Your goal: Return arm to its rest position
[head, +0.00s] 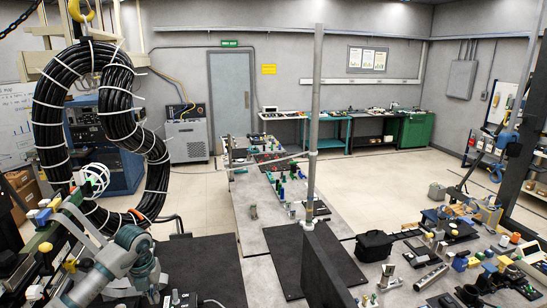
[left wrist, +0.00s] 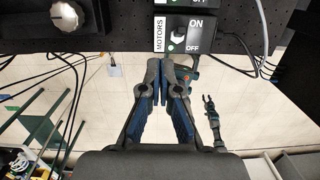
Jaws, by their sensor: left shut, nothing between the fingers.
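My left arm (head: 125,255) shows at the lower left of the head view, bent, below the hanging black cable coil. Its fingertips are hard to make out there. In the left wrist view my left gripper (left wrist: 160,80) is shut, with its blue-padded fingers together and nothing between them. The fingertips point toward a black panel with a switch box (left wrist: 183,35) labelled MOTORS, ON and OFF. From this view I cannot tell how far apart they are. My right gripper is not seen in the head view.
A thick black cable coil (head: 48,105) with white ties hangs from a yellow hook (head: 80,10) near my left arm. A long grey bench (head: 262,220) with small parts runs away from me. A cluttered table (head: 400,297) is at right. Tiled floor (head: 390,180) between is clear.

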